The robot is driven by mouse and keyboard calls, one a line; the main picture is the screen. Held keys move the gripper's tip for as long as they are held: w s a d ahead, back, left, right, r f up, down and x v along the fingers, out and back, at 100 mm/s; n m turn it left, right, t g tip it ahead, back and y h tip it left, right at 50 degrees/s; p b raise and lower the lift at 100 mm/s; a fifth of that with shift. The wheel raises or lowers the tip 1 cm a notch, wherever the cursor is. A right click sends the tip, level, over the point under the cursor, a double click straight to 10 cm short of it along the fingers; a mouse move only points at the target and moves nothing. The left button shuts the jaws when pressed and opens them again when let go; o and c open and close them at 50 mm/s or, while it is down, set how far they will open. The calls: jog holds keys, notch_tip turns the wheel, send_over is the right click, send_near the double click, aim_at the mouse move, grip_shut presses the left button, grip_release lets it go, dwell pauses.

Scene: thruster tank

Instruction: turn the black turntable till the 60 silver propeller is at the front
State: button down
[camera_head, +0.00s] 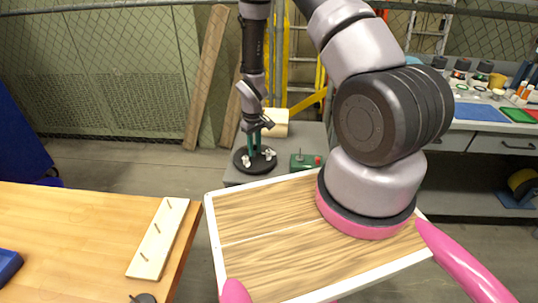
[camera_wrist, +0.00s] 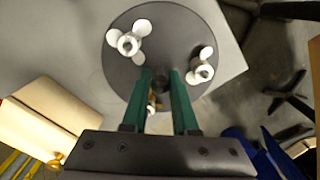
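The black turntable (camera_head: 241,166) stands on a grey bench in the middle of the head view. It fills the upper middle of the wrist view (camera_wrist: 120,75). Two silver-white propellers stand on it, one at upper left (camera_wrist: 128,42) and one at right (camera_wrist: 201,70). A third piece with a brass-coloured centre (camera_wrist: 151,106) is partly hidden behind my left finger. I cannot read any size marks. My gripper (camera_wrist: 161,74) points down over the disc's centre, its green fingers apart on either side of a dark hub. I cannot tell whether they touch it.
A green box with a red button (camera_head: 305,162) sits right of the turntable. A cream block (camera_head: 276,123) stands behind it. A white-rimmed wooden tray (camera_head: 265,235) is in front. A table with a pegged board (camera_head: 160,238) is at left. A wire fence runs behind.

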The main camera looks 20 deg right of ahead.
jog(key=n, duration=0.5)
jog(key=shift+n, duration=0.9)
jog(key=n, duration=0.3)
jog(key=shift+n, duration=0.4)
jog(key=shift+n, duration=3.3)
